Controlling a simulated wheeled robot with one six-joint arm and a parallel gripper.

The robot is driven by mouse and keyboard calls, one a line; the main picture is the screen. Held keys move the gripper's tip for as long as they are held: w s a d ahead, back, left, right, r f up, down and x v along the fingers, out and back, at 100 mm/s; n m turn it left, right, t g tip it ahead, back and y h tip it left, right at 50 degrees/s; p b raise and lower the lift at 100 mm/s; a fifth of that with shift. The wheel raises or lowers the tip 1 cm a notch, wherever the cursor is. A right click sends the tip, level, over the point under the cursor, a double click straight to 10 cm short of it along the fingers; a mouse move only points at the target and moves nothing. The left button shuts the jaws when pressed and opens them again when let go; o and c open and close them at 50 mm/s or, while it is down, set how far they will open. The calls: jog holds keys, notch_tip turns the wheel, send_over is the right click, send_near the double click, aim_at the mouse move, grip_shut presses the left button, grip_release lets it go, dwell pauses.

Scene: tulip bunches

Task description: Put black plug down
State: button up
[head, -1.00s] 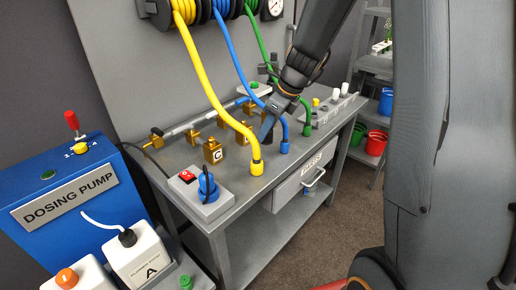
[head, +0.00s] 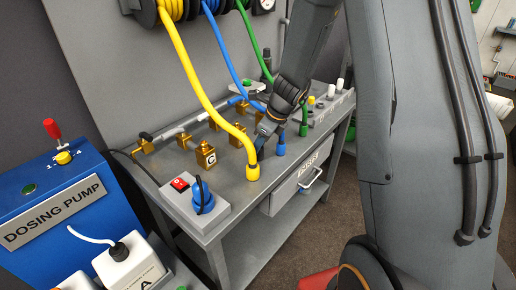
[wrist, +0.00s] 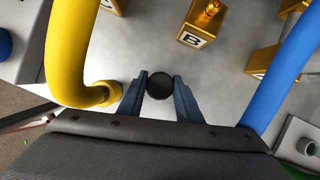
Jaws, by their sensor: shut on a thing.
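The black plug (wrist: 160,86) shows in the wrist view as a dark round top between the two blue-grey fingers of my gripper (wrist: 160,95). The fingers are shut on it from both sides. In the head view my gripper (head: 262,145) is low over the grey bench (head: 236,190), between the yellow hose and the blue hose. The plug is hard to make out there. I cannot tell whether its underside touches the bench top.
The yellow hose (head: 205,95) stands close left of my gripper and the blue hose (head: 230,60) close right. Brass valves (head: 207,157) stand behind, one marked B (wrist: 200,22) in the wrist view.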

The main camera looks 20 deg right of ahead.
jog(key=shift+f, duration=0.3)
jog(key=shift+f, duration=0.1)
jog(key=o, duration=1.2)
jog(key=shift+c, duration=0.2)
jog(key=b+v, duration=0.1)
jog(key=v, duration=1)
jog(key=s+a+f+n+h, duration=0.1)
jog(key=s+n, duration=0.8)
jog(key=n, duration=0.4)
jog(key=s+a+f+n+g+h, duration=0.1)
jog(key=s+a+n+h, duration=0.1)
jog(key=s+n, duration=0.8)
jog(key=shift+s+f+n+g, duration=0.2)
jog(key=shift+n+g, duration=0.1)
jog(key=shift+n, duration=1.3)
